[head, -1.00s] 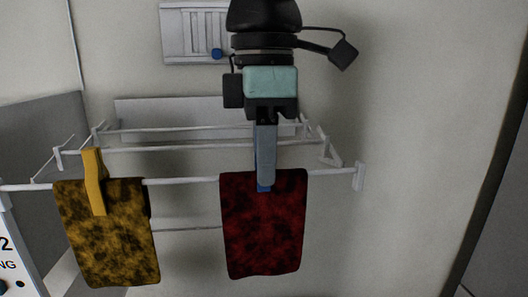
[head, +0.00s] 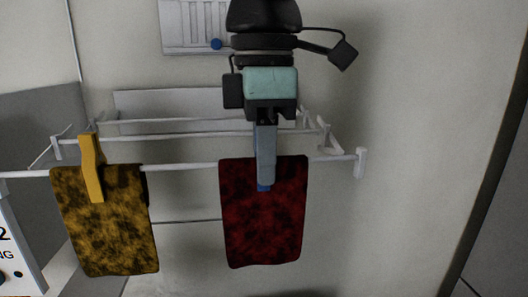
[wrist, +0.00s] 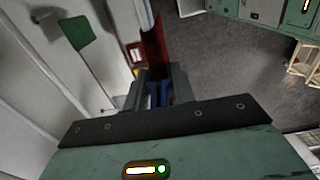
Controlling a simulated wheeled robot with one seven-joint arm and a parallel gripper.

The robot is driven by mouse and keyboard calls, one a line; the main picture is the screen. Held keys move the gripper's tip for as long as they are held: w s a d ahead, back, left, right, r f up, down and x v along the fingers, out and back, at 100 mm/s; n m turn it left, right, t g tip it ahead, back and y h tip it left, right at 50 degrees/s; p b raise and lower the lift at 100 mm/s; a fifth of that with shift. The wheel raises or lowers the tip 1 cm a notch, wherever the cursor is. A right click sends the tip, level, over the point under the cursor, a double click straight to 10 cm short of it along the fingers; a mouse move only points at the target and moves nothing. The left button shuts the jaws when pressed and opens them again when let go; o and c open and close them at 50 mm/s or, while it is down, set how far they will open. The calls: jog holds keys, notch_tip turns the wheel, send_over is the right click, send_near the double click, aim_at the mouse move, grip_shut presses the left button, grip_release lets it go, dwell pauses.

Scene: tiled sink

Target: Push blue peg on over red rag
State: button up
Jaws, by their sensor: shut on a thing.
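The red rag (head: 272,225) hangs over the front rail in the head view. My gripper (head: 265,181) points down in front of it, with its fingers overlapping the rag's upper middle, below the rail. It is shut on the blue peg (head: 263,188), of which only a small blue tip shows under the fingers. In the wrist view, blue parts of the peg (wrist: 160,94) show between the fingers, and the red rag (wrist: 152,46) stands edge-on just beyond. Whether the peg's jaws straddle the rag and rail is hidden by my fingers.
A yellow-brown rag (head: 105,230) hangs to the left on the white rack rail (head: 185,166), with a yellow peg (head: 92,170) on it. The rail ends at a white end piece (head: 360,162) to the right. Bare wall lies beyond.

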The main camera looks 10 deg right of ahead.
jog(key=o, duration=1)
jog(key=shift+o, duration=0.2)
jog(key=shift+r, duration=0.15)
notch_tip(320, 180, up, 7)
jog(key=p, duration=0.6)
